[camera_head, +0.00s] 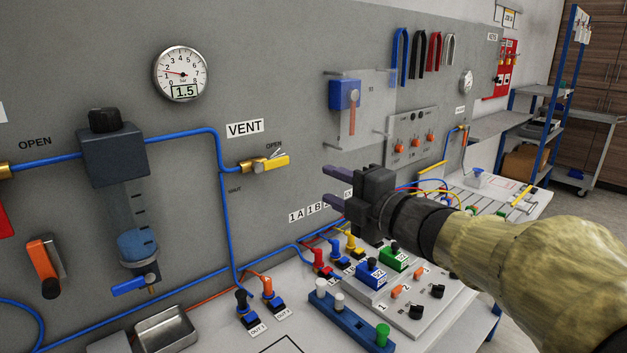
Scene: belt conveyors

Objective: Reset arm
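My arm reaches in from the right edge, with its forearm in a tan cover. My gripper (333,187) is open, with its two dark fingers apart and pointing left. Nothing shows between the fingers.
A gauge (181,73) reading 1.5 and a filter unit (115,150) are on the panel. A lever box (345,95) is above my gripper. Below stand colored connectors (322,262), a button box (415,300) and a blue rack (350,325). A metal tray (168,329) lies at front left.

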